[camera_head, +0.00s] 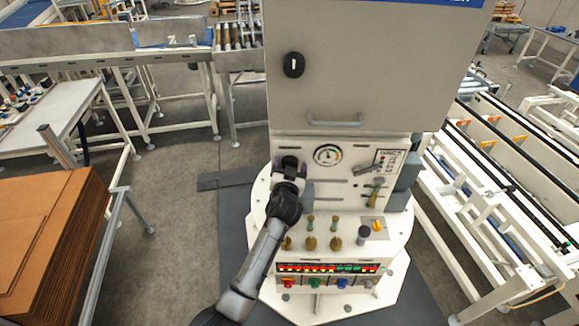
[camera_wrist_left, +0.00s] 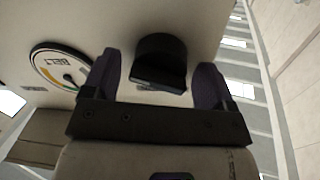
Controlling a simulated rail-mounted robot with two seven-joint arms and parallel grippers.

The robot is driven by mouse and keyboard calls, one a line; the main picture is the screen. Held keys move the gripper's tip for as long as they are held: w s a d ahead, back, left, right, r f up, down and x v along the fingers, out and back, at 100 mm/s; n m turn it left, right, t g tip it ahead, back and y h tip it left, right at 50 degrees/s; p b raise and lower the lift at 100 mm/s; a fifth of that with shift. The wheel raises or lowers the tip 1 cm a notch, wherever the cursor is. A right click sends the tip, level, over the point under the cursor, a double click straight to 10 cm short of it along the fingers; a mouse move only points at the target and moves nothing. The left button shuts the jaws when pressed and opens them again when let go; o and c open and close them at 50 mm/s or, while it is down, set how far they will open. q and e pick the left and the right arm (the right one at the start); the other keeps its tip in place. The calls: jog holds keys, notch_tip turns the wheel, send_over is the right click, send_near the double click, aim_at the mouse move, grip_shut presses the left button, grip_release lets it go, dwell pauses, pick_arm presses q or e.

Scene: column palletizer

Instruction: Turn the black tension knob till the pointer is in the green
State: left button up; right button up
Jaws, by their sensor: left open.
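The black tension knob (camera_wrist_left: 160,60) sticks out of the pale machine panel. In the left wrist view it stands between my two spread fingers, with a gap visible on each side. My left gripper (camera_head: 291,171) is open at the panel, and in the head view it mostly hides the knob. The round white gauge (camera_head: 328,155) is just right of the gripper; it also shows at the left of the left wrist view (camera_wrist_left: 60,68), tilted, with a coloured arc. I cannot tell where its pointer stands. My right gripper is not in view.
A grey door handle (camera_head: 335,122) is above the gauge, and levers (camera_head: 368,168) are to its right. Several brass-coloured fittings (camera_head: 310,242) and coloured buttons (camera_head: 315,283) are lower down. Stacked cardboard (camera_head: 50,235) stands at the left and a conveyor (camera_head: 510,175) at the right.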

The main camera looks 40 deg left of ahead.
pick_arm(q)
jog(key=shift+c, duration=0.3)
jog(key=c, duration=0.8)
jog(key=shift+m, duration=0.3)
jog(key=shift+d+r+m+p, duration=0.15)
jog(key=shift+m+p, duration=0.6)
jog(key=shift+m, duration=1.85)
